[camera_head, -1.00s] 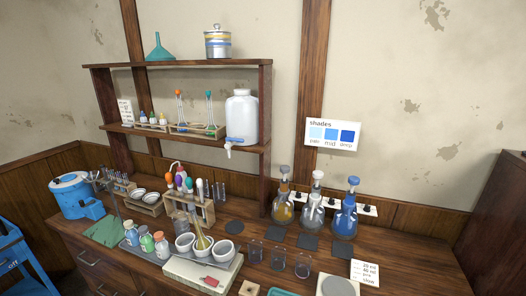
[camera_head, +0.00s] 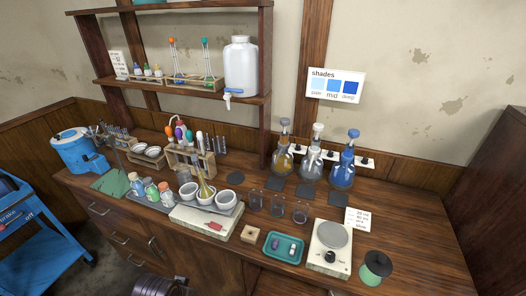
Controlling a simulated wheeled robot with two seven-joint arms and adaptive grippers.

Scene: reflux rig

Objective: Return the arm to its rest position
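Neither of my grippers shows in the head view. The wooden bench (camera_head: 415,245) is seen from above. On it stand three stoppered flasks, one amber (camera_head: 283,160), one clear (camera_head: 313,165) and one blue (camera_head: 343,170). A white hotplate (camera_head: 330,238) with a round grey top is at the front right. A pale flat apparatus (camera_head: 190,220) with a red patch is at the front centre, with white bowls behind it.
A teal tray (camera_head: 284,247) with small items and a green-topped round object (camera_head: 376,266) are near the front edge. A shelf (camera_head: 180,88) holds a white jug (camera_head: 241,66). A blue cart (camera_head: 35,235) stands at left. The bench's right end is clear.

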